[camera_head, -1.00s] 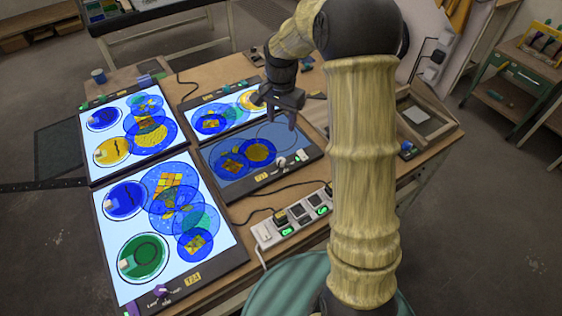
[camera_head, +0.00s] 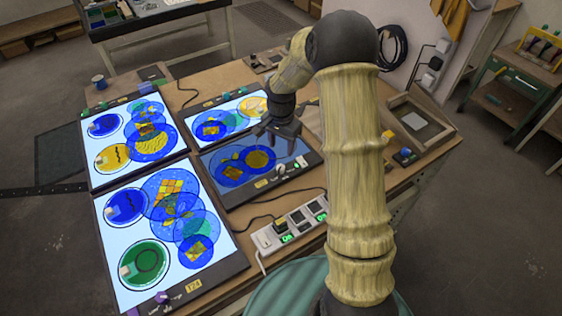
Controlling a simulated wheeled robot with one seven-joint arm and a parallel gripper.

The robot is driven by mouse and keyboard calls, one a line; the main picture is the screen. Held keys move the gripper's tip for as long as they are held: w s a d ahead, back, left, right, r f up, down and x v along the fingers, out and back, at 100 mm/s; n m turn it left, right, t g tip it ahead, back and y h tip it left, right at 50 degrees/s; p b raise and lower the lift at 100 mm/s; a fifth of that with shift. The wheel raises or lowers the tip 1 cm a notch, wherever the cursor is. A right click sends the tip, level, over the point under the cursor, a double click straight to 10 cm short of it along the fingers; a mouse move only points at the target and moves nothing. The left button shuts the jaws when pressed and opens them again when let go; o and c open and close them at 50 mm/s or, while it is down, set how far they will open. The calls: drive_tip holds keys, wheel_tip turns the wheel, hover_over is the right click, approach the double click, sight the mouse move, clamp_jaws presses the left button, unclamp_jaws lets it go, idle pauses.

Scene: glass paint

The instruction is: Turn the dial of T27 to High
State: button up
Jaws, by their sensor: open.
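A dim blue-grey light panel (camera_head: 222,187) lies at the middle right of the workbench, with blue and amber glass circles on it. A small tag (camera_head: 261,183) sits on its front edge; I cannot read it surely as T27. A pale knob (camera_head: 280,169) shows by that edge, and its setting is too small to read. My gripper (camera_head: 277,134) is open and empty, pointing down over the panel's far right part. It is apart from the knob, which lies nearer the camera.
Brightly lit panels stand to the left (camera_head: 118,238) and behind; the front left one has a tag (camera_head: 193,286) like T24 and a purple dial (camera_head: 163,298). A power strip (camera_head: 290,228) with green lights lies in front. A wooden tray (camera_head: 422,122) is at the right.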

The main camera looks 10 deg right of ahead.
sight(281, 167)
wheel_tip(281, 167, down, 8)
drive_tip(key=shift+s+f+p, duration=0.15)
drive_tip(key=shift+f+p, duration=0.05)
drive_tip(key=shift+p, duration=0.55)
drive_tip(key=shift+f, duration=0.45)
drive_tip(key=shift+a, duration=0.1)
drive_tip(key=c, duration=1)
